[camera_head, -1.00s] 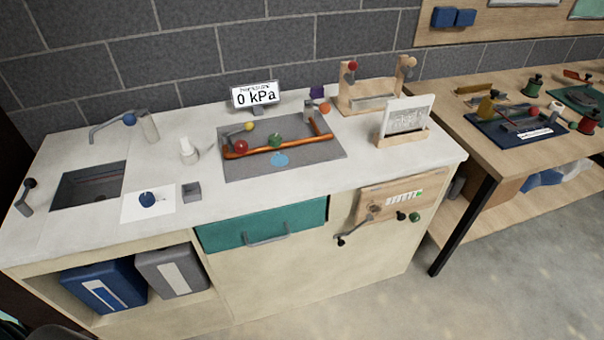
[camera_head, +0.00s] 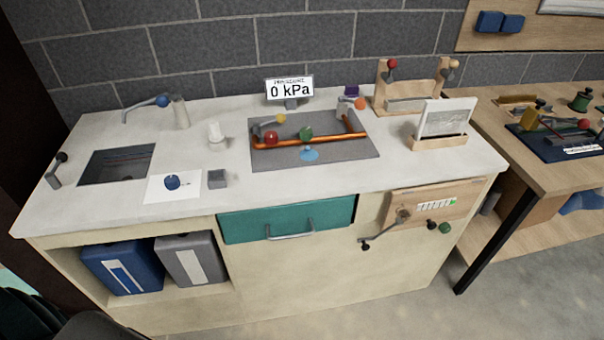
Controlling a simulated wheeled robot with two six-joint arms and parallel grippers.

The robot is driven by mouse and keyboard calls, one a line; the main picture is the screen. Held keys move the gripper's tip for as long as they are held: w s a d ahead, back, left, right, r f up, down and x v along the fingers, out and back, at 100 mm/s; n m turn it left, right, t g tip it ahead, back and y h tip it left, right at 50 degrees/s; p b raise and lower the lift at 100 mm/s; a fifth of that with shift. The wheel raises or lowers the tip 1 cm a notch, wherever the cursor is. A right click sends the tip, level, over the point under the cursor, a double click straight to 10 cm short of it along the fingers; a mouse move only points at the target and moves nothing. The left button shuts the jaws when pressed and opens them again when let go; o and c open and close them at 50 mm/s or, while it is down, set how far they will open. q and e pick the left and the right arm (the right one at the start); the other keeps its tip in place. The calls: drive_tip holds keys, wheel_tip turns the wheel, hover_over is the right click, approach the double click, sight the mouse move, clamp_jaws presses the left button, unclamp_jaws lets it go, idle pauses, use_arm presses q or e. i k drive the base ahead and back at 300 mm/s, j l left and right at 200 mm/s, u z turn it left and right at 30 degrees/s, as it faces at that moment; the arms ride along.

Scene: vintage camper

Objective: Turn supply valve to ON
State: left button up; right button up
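A grey board (camera_head: 350,151) on the white counter carries a copper pipe (camera_head: 290,145) with several coloured knobs. A red knob (camera_head: 271,137) is at its left, a green knob (camera_head: 306,134) in the middle, a yellow knob (camera_head: 281,118) behind and an orange knob (camera_head: 361,104) at the right. No readable label shows which is the supply valve or its position. A gauge display (camera_head: 290,89) behind the board reads 0 kPa. Neither of my grippers is in view.
The counter (camera_head: 110,205) has a sink (camera_head: 117,164) at left and a teal drawer (camera_head: 288,219) in front. A wooden stand (camera_head: 447,140) and a knob rack (camera_head: 414,90) stand right of the board. A wooden table (camera_head: 480,100) is further right. Floor is clear in front.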

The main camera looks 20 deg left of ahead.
sight(172, 182)
drive_tip(key=u, duration=1.55)
drive_tip(key=k+l+z, duration=0.1)
drive_tip(key=k+z, duration=0.3)
drive_tip(key=k, duration=0.1)
